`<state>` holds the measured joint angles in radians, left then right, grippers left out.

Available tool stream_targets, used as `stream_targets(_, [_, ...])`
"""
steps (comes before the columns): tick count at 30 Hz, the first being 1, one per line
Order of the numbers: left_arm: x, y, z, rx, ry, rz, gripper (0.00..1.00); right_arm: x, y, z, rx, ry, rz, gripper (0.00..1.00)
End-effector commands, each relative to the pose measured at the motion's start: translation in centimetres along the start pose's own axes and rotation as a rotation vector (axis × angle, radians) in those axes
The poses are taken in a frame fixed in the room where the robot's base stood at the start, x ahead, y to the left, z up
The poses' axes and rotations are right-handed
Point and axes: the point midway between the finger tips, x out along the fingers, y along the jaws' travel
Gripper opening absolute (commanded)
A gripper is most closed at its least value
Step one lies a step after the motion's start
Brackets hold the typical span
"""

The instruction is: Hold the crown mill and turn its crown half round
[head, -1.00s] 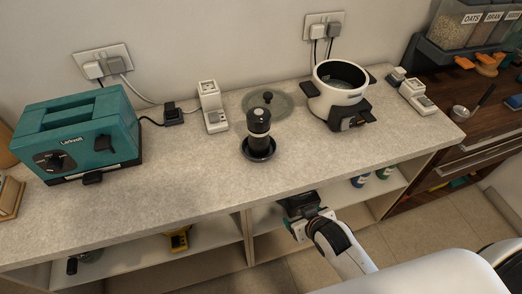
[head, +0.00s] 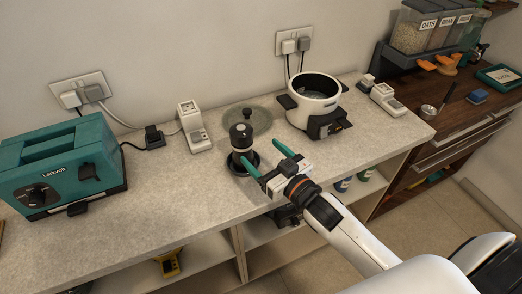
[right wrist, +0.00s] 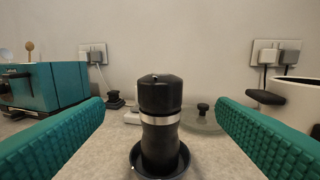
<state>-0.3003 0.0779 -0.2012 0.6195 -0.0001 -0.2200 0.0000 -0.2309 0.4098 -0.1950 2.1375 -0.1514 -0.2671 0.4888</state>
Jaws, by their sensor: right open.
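The crown mill (head: 241,138) is black with a silver band below its dark crown. It stands upright in a round dark dish (head: 255,161) on the counter. In the right wrist view the mill (right wrist: 160,125) stands centred between the two fingers, its crown (right wrist: 160,93) at the top. My right gripper (head: 262,159) is open, with teal fingers pointing at the mill from the front right. The fingers show wide apart on either side of the mill, clear of it. My left gripper is not in view.
A teal toaster (head: 62,170) stands at the left. A glass lid (head: 260,121) lies behind the mill, and a white pot cooker (head: 316,102) stands to the right. A small white device (head: 193,128) is behind left. The counter (head: 165,200) is clear left of the mill.

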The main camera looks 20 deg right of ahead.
Motion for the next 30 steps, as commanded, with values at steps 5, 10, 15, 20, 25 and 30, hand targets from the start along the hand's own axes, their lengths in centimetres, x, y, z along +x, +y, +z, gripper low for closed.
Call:
stream_targets(5, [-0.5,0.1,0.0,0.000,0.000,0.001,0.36,1.6,0.0,0.4,0.001,-0.011,0.005,0.80])
stream_targets(10, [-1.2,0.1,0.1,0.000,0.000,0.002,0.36,4.7,0.0,0.5,0.002,-0.010,0.003,0.80])
stream_targets(15, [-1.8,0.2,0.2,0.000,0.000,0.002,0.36,8.0,0.0,0.5,0.001,-0.010,0.003,0.80])
stream_targets(20, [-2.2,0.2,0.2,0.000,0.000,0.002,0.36,10.3,0.1,0.4,0.001,-0.008,0.003,0.80])
stream_targets(25, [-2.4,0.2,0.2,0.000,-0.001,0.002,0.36,11.7,0.1,0.3,0.001,-0.008,0.004,0.80])
stream_targets(30, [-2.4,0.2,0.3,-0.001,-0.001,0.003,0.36,12.0,0.1,0.2,0.001,-0.007,0.004,0.80])
